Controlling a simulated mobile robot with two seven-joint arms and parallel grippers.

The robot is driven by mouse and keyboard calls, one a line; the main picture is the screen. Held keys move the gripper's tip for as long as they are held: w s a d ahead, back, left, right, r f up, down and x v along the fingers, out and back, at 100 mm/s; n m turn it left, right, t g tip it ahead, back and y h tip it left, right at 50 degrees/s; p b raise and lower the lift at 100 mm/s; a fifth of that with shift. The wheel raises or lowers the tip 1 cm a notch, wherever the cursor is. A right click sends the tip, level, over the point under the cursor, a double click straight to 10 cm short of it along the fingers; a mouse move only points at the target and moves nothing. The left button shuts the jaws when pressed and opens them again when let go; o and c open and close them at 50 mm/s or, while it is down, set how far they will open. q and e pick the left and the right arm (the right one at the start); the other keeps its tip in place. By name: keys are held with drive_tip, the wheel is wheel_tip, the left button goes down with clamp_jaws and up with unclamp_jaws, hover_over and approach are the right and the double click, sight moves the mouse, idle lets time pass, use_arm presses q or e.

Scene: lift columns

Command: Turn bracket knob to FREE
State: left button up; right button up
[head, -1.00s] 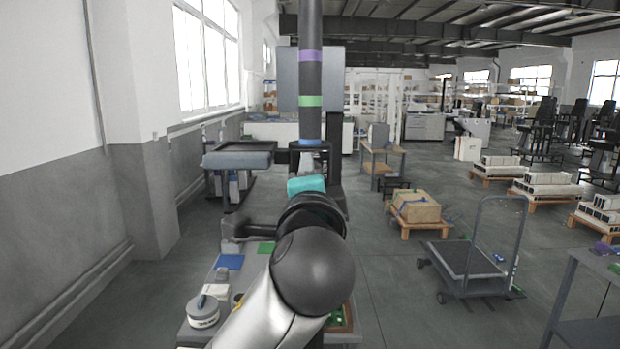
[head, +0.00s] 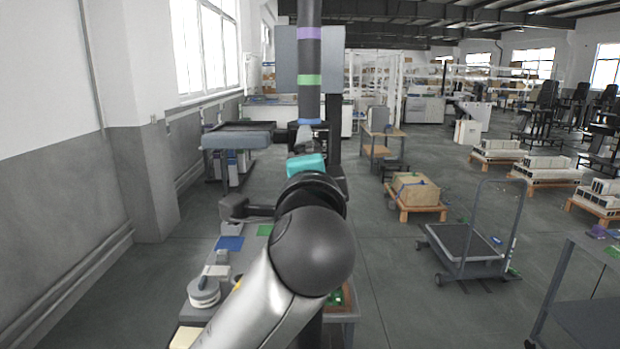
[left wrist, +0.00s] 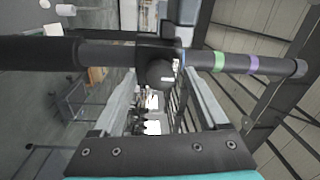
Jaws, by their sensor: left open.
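The dark column (head: 309,80) with purple, green and blue bands stands upright in the head view. It lies across the left wrist view (left wrist: 110,52), where a dark round knob (left wrist: 160,73) with small white marks sits on a bracket at its middle. The lettering is too small to read. My left gripper (left wrist: 160,86) is open, one finger on each side of the knob in the picture; I see no contact and cannot tell the remaining depth. In the head view its teal body (head: 306,165) is just below the blue band, and my arm hides the knob. My right gripper is out of view.
Below my arm is a bench with a blue mat (head: 229,243) and a round white-and-grey item (head: 204,292). A grey-topped table (head: 238,140) stands behind at left. A cart (head: 462,250) and a box on a pallet (head: 416,190) stand at right, with open floor between.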

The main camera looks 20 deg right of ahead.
use_arm(q)
drive_tip(key=b+v, duration=0.1)
drive_tip(key=v, duration=1.3)
drive_tip(key=shift+s+b, duration=0.4)
drive_tip(key=shift+a, duration=0.1)
drive_tip(key=shift+f, duration=0.1)
